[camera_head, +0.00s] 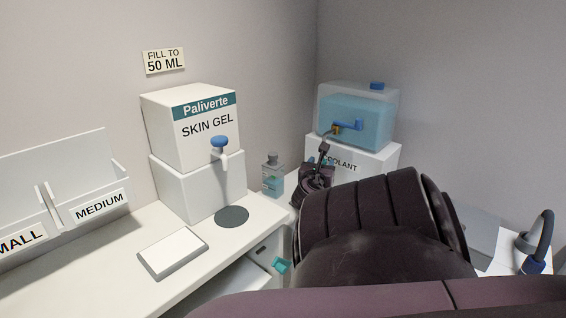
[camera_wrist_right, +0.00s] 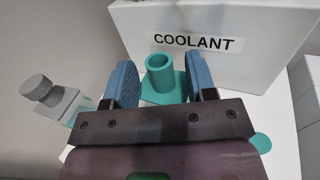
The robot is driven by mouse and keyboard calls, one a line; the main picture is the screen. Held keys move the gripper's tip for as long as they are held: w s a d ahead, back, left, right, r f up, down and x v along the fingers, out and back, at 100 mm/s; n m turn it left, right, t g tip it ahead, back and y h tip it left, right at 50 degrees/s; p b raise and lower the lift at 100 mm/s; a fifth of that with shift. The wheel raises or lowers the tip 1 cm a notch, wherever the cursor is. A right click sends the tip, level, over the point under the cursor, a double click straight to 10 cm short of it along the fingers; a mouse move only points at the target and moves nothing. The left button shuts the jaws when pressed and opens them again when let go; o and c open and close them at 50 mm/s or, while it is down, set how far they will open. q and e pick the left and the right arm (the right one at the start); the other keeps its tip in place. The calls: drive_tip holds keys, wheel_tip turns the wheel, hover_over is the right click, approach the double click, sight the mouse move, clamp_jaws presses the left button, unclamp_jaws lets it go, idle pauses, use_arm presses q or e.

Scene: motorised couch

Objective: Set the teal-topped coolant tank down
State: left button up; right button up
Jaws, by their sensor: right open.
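My right gripper (camera_head: 318,168) is at the front of the white box labelled COOLANT (camera_head: 378,168), and its arm hides much of that area in the head view. In the right wrist view its blue fingers (camera_wrist_right: 161,80) are open, one on each side of an upright teal tube with a teal base (camera_wrist_right: 160,76). This teal-topped part stands in front of the COOLANT box (camera_wrist_right: 225,62). The tank's body below the teal top is hidden by the gripper. I see no clear contact between the fingers and the tube. My left gripper is out of view.
A clear tank of blue liquid (camera_head: 352,118) with a tap sits on the COOLANT box. A grey-capped bottle (camera_head: 272,176) stands left of the gripper, close by in the wrist view (camera_wrist_right: 58,98). The SKIN GEL dispenser (camera_head: 192,125) and a white pad (camera_head: 172,252) are further left.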

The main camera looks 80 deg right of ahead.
drive_tip(key=w+a, duration=0.1)
drive_tip(key=a, duration=0.9)
drive_tip(key=shift+w+a+p, duration=0.15)
drive_tip(key=shift+w+p, duration=0.1)
drive_tip(key=shift+p, duration=0.15)
drive_tip(key=shift+a, duration=0.1)
